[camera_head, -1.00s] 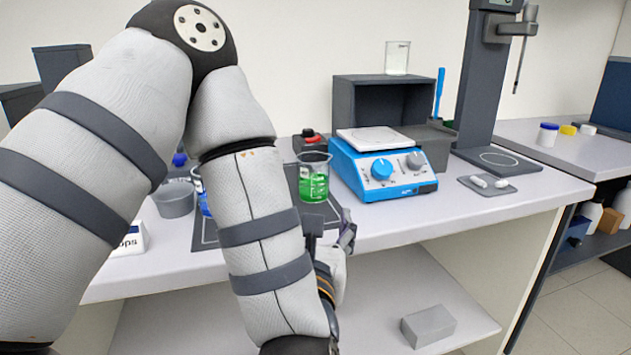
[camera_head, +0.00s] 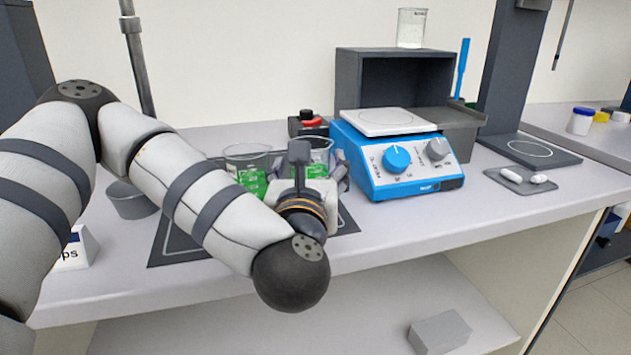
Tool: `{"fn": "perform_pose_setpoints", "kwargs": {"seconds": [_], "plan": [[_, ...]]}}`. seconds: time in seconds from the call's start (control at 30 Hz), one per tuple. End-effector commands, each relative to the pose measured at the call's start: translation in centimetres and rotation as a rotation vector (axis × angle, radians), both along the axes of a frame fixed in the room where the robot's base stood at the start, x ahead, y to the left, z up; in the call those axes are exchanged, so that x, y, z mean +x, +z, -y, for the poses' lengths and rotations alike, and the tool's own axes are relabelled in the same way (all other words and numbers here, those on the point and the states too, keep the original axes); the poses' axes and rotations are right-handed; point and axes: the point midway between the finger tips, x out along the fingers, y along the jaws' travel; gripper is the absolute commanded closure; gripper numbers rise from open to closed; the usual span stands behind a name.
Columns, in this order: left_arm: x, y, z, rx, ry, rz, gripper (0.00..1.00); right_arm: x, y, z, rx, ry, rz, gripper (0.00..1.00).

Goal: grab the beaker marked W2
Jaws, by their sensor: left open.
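Two glass beakers stand upright on the dark mat (camera_head: 345,222). The right beaker (camera_head: 319,142) is mostly hidden behind my left gripper (camera_head: 318,160), with some green showing low down. The gripper is open, its dark fingers at either side of the right beaker in the picture. I cannot tell whether they touch it or reach around it. No W2 mark can be read on either beaker. My right gripper is not in view.
A blue stirrer (camera_head: 397,160) stands close right of the gripper. A grey cup (camera_head: 132,202) is at left. The bench front right is clear.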

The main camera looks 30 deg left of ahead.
Motion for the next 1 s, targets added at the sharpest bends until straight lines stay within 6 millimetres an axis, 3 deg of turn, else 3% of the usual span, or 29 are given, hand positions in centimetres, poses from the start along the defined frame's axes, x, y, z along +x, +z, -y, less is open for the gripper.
{"fn": "perform_pose_setpoints", "kwargs": {"seconds": [0.13, 0.4, 0.6, 0.63, 0.83, 1.0], "plan": [[0.7, 0.4, -0.9, 0.008, 0.012, 0.01, 0.32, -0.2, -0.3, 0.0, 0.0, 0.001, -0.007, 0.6], [4.5, 0.1, -3.0, 0.009, 0.011, 0.013, 0.32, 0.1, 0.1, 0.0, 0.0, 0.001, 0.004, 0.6], [4.7, -0.1, -3.0, 0.008, 0.008, 0.01, 0.32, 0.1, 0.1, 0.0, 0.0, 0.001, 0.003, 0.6], [4.7, -0.1, -3.0, 0.008, 0.008, 0.01, 0.34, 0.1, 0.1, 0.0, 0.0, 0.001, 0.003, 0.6], [4.7, -0.1, -3.0, 0.008, 0.008, 0.01, 0.79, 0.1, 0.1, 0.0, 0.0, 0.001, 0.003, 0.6], [4.7, 0.0, -3.0, 0.008, 0.008, 0.011, 0.79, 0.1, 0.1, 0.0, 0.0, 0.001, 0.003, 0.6]]}}
